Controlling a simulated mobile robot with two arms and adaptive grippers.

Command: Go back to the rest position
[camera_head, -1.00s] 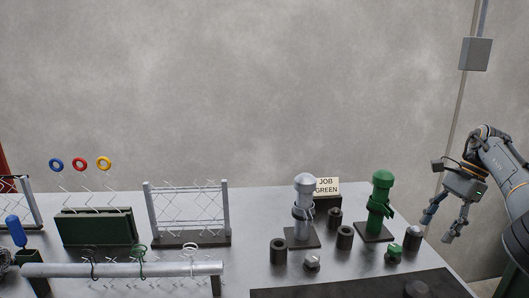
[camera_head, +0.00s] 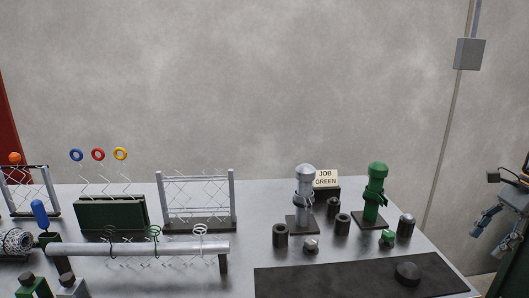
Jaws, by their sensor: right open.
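My right gripper (camera_head: 481,235) is at the far right edge of the head view, beyond the table's right side, with its fingers apart and nothing between them. It hangs clear of the table, pointing down and to the left. Most of my right arm is cut off by the picture edge. My left gripper is not in view.
A dark mat (camera_head: 330,281) lies in front with a black knob (camera_head: 407,272).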

